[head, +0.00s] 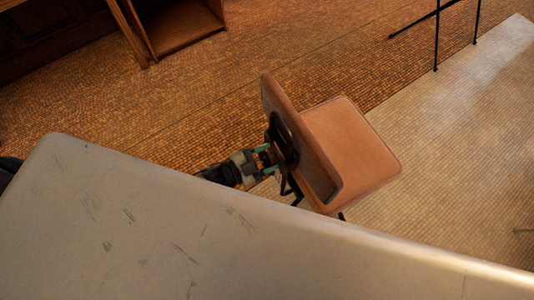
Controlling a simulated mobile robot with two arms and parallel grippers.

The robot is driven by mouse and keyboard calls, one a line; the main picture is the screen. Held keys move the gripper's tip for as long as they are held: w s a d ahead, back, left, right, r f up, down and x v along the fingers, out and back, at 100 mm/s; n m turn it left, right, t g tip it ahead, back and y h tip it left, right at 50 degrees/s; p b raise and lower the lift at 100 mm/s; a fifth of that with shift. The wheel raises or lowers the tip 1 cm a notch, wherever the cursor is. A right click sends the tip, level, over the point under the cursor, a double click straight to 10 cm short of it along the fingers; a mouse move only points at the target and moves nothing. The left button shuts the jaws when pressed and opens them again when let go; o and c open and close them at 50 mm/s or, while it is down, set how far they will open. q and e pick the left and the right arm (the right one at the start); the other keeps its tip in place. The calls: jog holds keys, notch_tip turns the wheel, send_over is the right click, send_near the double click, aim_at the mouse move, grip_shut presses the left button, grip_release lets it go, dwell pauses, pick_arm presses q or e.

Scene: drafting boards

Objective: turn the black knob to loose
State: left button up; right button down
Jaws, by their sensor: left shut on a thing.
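A chair with a brown backrest (302,150) and a brown seat (355,150) stands beyond the grey board. A black bracket (284,135) is fixed to the rear of the backrest. My left gripper (268,157) comes in from the left, over the board's far edge, with its green-tipped fingers at this bracket. It is shut on a small dark part there, which I take for the black knob; the fingers and bracket hide most of it, and its turn position cannot be read. My right gripper is not in view.
The large grey scuffed board (140,235) fills the lower left and hides the chair's lower part. A wooden cabinet (175,25) stands at the top left. Thin black legs (437,40) stand at the top right. The tiled floor between is clear.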

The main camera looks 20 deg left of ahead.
pick_arm(q)
jog(key=shift+n, duration=1.5)
jog(key=shift+d, duration=0.1)
jog(key=o, duration=0.9)
jog(key=v, duration=1.1)
